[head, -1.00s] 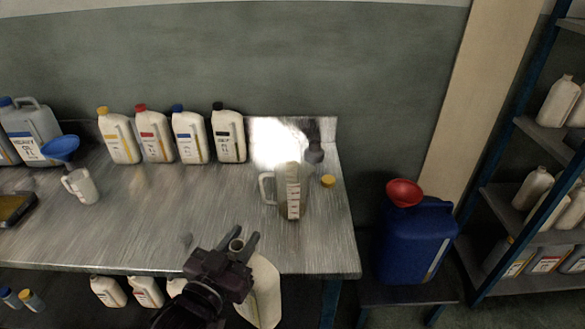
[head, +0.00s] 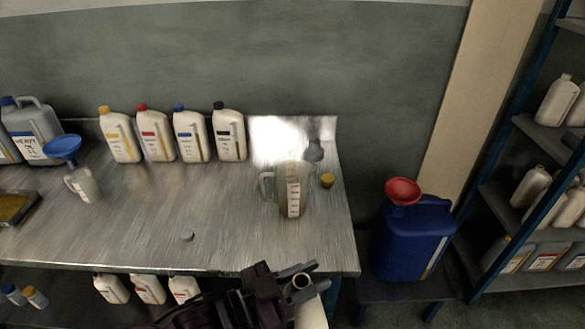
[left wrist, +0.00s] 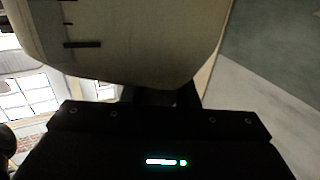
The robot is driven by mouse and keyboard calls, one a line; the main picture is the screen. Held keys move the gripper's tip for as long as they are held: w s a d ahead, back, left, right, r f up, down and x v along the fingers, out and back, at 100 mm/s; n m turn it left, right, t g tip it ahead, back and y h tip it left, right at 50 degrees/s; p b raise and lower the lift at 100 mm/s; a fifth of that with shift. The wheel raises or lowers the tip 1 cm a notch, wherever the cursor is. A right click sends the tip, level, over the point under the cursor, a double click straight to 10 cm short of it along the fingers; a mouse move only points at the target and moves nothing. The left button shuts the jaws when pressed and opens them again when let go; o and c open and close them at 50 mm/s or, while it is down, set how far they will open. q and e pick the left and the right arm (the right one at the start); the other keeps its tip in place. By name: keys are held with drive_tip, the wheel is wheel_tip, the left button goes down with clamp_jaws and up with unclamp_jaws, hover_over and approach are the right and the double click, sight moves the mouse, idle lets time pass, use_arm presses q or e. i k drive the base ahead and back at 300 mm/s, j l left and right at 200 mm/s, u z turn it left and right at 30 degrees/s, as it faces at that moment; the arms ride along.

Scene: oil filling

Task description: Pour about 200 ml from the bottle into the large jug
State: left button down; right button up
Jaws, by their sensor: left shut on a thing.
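The large jug (head: 291,198), clear with a handle on its left and a marked scale, stands upright on the metal bench near its right end. How much liquid it holds is hard to tell. My left gripper (head: 290,279) is shut on the cream bottle (head: 312,313) around its neck, at the bench's front edge, below and apart from the jug. The bottle's open mouth shows between the fingers; its lower part is cut off by the frame. Its pale body (left wrist: 125,40) fills the top of the left wrist view. My right gripper is not in view.
A yellow cap (head: 327,181) lies right of the jug. Several capped bottles (head: 190,136) line the back of the bench (head: 140,225). A small jug (head: 82,184) with a blue funnel (head: 62,148) stands left. A blue canister (head: 412,240) with a red funnel (head: 403,191) stands right.

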sight(292, 176)
drive_tip(key=i, duration=1)
